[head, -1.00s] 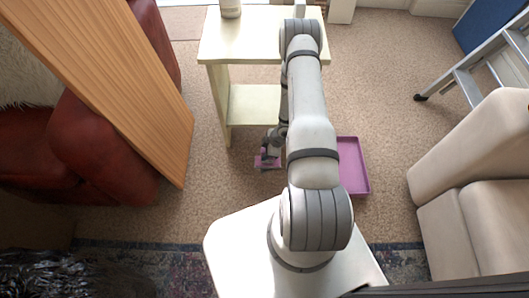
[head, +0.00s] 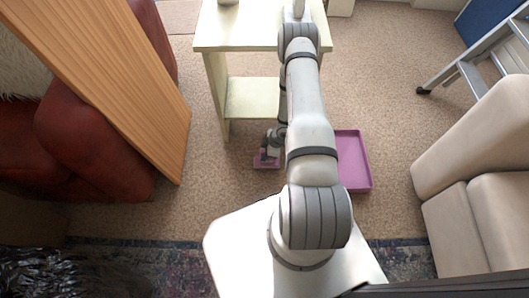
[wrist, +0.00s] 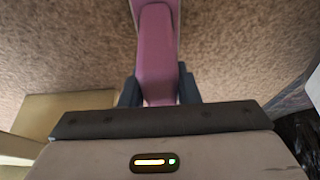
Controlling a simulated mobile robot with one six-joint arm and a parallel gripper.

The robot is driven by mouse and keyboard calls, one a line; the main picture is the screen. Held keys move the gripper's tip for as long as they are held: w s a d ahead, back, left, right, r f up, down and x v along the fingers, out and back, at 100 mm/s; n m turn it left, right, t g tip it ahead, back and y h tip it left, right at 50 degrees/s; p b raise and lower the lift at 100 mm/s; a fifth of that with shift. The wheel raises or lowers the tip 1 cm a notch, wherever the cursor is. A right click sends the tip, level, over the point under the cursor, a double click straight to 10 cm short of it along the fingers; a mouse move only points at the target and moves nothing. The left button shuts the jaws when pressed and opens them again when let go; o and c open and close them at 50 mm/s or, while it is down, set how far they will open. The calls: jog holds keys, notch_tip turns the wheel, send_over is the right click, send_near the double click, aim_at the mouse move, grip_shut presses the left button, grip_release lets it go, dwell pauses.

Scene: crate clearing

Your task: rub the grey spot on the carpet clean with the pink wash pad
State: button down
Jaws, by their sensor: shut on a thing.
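The pink wash pad (head: 266,162) is at carpet level, to the left of my arm in the head view. My gripper (head: 271,150) is shut on it from above. In the wrist view the pad (wrist: 157,50) sticks out from between the two dark fingers of my gripper (wrist: 158,90). The carpet (head: 200,205) is beige and speckled. I cannot make out the grey spot in either view; it may be under the pad or behind my arm. Whether the pad touches the carpet is hard to tell.
A pale shelf table (head: 252,98) stands just beyond the pad. A purple tray (head: 355,162) lies right of my arm. A red armchair (head: 95,140) and a leaning wooden board (head: 115,75) are at left. A beige sofa (head: 465,165) and a stepladder (head: 470,75) are at right.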

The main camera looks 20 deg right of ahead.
jog(key=shift+f+b, duration=0.55)
jog(key=shift+f, duration=0.15)
jog(key=shift+d, duration=0.1)
jog(key=shift+s+d+r, duration=0.2)
jog(key=shift+s+d, duration=0.05)
jog(key=shift+d, duration=0.25)
jog(key=shift+a, duration=0.1)
jog(key=shift+w+a+f, duration=0.1)
jog(key=shift+w+a, duration=0.15)
jog(key=shift+a, duration=0.3)
jog(key=shift+w+a, duration=0.25)
jog(key=shift+a, duration=0.25)
jog(key=shift+s+d, duration=0.1)
jog(key=shift+s+d+f, duration=0.1)
jog(key=shift+s+d, duration=0.15)
jog(key=shift+d, duration=0.3)
jog(key=shift+s+d, duration=0.2)
jog(key=shift+d, duration=0.3)
